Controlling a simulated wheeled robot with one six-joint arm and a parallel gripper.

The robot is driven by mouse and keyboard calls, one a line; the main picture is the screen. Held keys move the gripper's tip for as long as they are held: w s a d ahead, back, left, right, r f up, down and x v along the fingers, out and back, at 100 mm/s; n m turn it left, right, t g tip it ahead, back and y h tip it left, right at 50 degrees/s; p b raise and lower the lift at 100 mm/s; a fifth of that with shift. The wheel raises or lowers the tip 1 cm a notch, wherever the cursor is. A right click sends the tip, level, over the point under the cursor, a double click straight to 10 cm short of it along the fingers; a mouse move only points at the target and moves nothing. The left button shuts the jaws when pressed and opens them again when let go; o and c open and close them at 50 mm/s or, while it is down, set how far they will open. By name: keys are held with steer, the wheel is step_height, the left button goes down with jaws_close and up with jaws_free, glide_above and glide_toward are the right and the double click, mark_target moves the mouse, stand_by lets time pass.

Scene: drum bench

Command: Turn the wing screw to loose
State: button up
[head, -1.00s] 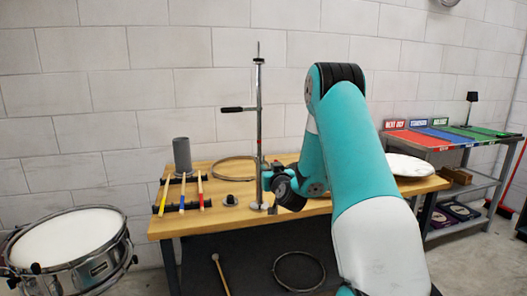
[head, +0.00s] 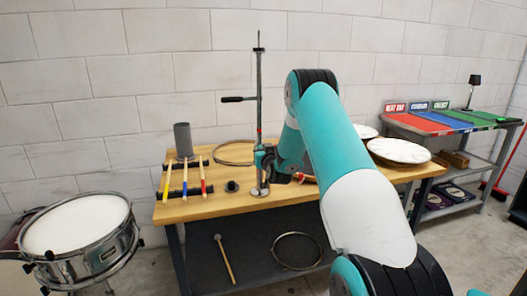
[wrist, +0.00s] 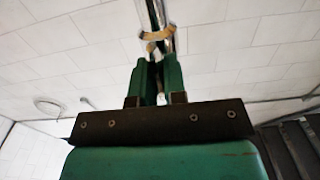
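The drum stand's upright metal pole (head: 259,80) stands on the bench, with a dark side handle (head: 232,99). My gripper (head: 262,156) is at the lower part of the pole, coming from the right. In the wrist view my gripper (wrist: 159,62) has two green fingers with a narrow gap between them, and nothing is clearly held. A tan, curved, wing-like piece (wrist: 157,36) shows just beyond the fingertips, in front of the pole; it looks like the wing screw. I cannot tell whether the fingertips touch it. In the head view my gripper hides the screw.
The wooden bench (head: 225,206) carries a grey cylinder (head: 183,139), coloured sticks (head: 185,178), a hoop (head: 222,153) and a white drumhead (head: 399,150). A snare drum (head: 78,232) stands at the left. A shelf with coloured mats (head: 447,121) stands at the right.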

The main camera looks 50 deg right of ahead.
jaws_close()
steer(key=shift+f+b, duration=0.1)
steer(key=shift+b, duration=0.35)
